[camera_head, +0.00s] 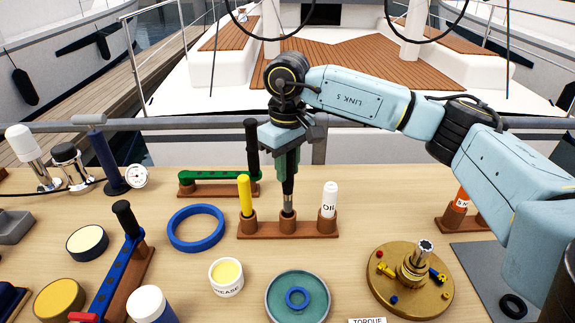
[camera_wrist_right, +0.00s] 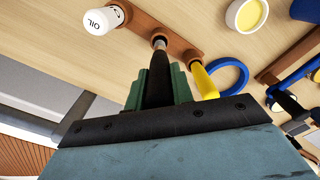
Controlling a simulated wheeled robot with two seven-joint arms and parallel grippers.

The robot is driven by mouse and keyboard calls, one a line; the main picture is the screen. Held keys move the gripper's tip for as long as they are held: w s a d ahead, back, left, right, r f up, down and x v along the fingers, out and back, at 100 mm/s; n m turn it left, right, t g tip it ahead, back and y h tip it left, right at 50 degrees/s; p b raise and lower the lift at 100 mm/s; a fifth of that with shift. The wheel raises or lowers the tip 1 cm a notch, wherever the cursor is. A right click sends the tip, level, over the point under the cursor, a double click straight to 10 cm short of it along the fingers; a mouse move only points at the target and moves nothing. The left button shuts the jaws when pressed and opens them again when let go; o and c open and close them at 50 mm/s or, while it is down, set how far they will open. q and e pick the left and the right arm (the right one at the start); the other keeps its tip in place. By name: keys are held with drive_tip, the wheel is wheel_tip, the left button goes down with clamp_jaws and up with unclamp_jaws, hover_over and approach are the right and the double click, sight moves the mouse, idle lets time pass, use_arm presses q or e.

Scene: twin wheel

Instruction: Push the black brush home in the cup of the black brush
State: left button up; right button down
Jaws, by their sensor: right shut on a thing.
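The black brush (camera_head: 288,187) stands upright, its lower end with a pale metal band at the mouth of the middle cup (camera_head: 288,224) of a brown wooden rack. My right gripper (camera_head: 287,165) is shut on the brush from above, its green fingers around the upper part. The wrist view shows the brush (camera_wrist_right: 158,65) between the green fingers of the right gripper (camera_wrist_right: 160,85), its end meeting the cup (camera_wrist_right: 159,38). How deep it sits in the cup is hidden. My left gripper is not in view.
In the same rack, a yellow marker-like piece (camera_head: 245,195) stands in the left cup and a white OIL bottle (camera_head: 329,200) in the right one. A green-handled tool (camera_head: 205,176) lies behind. A blue ring (camera_head: 196,228), grease tub (camera_head: 226,276) and brass disc (camera_head: 385,285) lie around.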

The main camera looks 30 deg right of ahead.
sight(289, 191)
drive_tip(key=shift+f, duration=0.15)
drive_tip(key=shift+f+b, duration=0.3)
drive_tip(key=shift+b, duration=0.05)
drive_tip(key=shift+f+b, duration=1.9)
drive_tip(key=shift+f, duration=0.6)
drive_tip(key=shift+d+f+b, duration=0.15)
drive_tip(key=shift+f+b, duration=0.15)
drive_tip(key=shift+f, duration=0.2)
drive_tip(key=c, duration=1.1)
unclamp_jaws()
